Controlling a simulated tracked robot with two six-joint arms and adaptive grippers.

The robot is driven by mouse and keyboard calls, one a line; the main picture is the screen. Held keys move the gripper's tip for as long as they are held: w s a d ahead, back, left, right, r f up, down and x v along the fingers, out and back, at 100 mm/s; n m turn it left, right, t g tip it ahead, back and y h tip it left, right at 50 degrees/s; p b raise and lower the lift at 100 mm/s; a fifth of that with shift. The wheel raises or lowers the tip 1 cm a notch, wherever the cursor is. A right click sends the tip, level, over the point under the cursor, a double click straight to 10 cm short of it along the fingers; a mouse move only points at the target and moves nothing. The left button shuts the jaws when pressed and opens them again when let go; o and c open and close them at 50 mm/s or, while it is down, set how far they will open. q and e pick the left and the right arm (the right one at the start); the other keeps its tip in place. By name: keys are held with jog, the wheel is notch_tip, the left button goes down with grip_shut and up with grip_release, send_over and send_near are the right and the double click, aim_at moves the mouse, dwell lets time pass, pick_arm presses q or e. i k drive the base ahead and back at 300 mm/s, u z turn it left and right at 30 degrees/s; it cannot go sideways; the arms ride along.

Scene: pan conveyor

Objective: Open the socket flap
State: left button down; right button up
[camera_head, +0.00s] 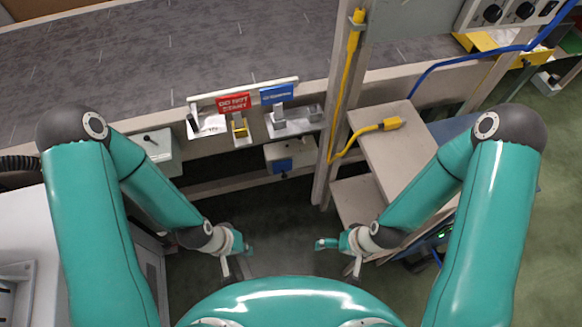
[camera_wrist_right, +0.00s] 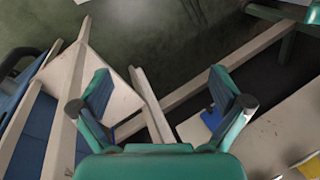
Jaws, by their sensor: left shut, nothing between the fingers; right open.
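A small light grey box with a blue patch (camera_head: 283,164) is mounted under the conveyor edge, right of centre. The blue patch may be the socket flap; I cannot tell whether it is shut. A blue piece, perhaps the same one, also shows in the right wrist view (camera_wrist_right: 212,118). My left gripper (camera_head: 240,246) is shut and empty, low in front of the conveyor, well apart from the box. My right gripper (camera_head: 328,244) is open and empty to its right; its spread fingers also show in the right wrist view (camera_wrist_right: 160,104), touching nothing.
A yellow plug (camera_head: 392,123) on a yellow cable lies on a beige shelf (camera_head: 385,155) at the right. A post (camera_head: 340,110) stands between box and shelf. A red sign (camera_head: 233,103) and a blue sign (camera_head: 277,93) hang on the rail. Another grey box (camera_head: 155,148) is left.

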aim_at(283, 166)
jog(key=u, duration=1.1)
jog(key=k, duration=0.8)
jog(key=z, duration=0.6)
